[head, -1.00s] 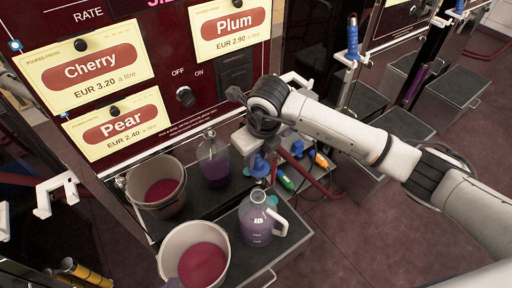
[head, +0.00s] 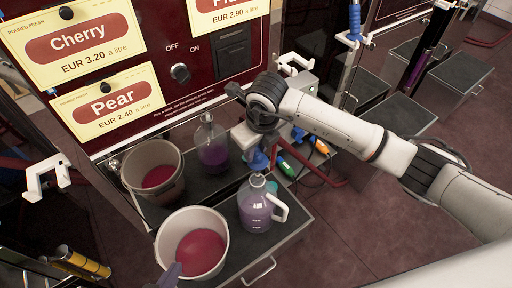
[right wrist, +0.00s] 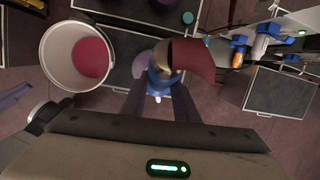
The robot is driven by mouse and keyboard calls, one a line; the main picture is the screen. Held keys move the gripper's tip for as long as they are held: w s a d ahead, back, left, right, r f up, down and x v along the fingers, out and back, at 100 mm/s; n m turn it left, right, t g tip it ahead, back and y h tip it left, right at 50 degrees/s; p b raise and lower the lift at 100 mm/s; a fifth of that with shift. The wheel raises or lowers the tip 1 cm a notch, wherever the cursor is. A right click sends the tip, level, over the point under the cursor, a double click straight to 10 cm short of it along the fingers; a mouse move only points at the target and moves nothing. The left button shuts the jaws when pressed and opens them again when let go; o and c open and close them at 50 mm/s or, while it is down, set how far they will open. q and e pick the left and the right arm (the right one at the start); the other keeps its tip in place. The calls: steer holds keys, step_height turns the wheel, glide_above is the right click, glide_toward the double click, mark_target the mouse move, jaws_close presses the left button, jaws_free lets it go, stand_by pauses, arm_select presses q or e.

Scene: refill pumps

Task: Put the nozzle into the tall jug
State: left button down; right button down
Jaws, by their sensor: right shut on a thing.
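The jug (head: 257,211) is clear with a white handle, holds purple liquid and stands upright on the dark tray. My right gripper (head: 259,148) is above its mouth, shut on the blue nozzle (head: 257,161). The nozzle seems just above or at the mouth; I cannot tell whether its tip is inside. In the right wrist view the blue nozzle (right wrist: 160,82) sits between the two fingers, partly hiding the jug (right wrist: 143,66). A grey-purple tip of my left gripper (head: 170,277) shows at the lower edge by the bucket; its jaws are unclear.
A pale bucket (head: 163,238) with red liquid stands left of the jug. Behind, another bucket (head: 130,162) and bottle (head: 211,150) look like reflections in the glossy panel. Green (head: 285,171) and orange (head: 318,144) nozzles are right of my gripper. A dark red hose curves nearby.

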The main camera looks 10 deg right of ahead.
mark_target(256, 161)
steer(key=shift+f, duration=0.1)
steer(key=shift+s+b+x, duration=0.25)
steer(key=shift+b+x, duration=0.75)
steer(key=shift+x, duration=0.1)
steer(key=shift+s+b+x, duration=0.2)
steer(key=shift+b+x, duration=0.45)
steer(key=shift+x, duration=0.25)
steer(key=shift+f+b, duration=0.4)
steer(key=shift+f, duration=0.15)
steer(key=shift+s+b+x, duration=0.15)
steer(key=shift+b+x, duration=0.4)
steer(key=shift+x, duration=0.1)
steer(key=shift+s+b+x, duration=0.15)
steer(key=shift+b+x, duration=0.4)
steer(key=shift+x, duration=0.1)
steer(key=c, duration=1.3)
jaws_free()
steer(key=shift+s, duration=0.1)
steer(key=p+v, duration=0.1)
steer(key=v, duration=0.9)
steer(key=shift+r, duration=0.15)
steer(key=shift+s, duration=0.1)
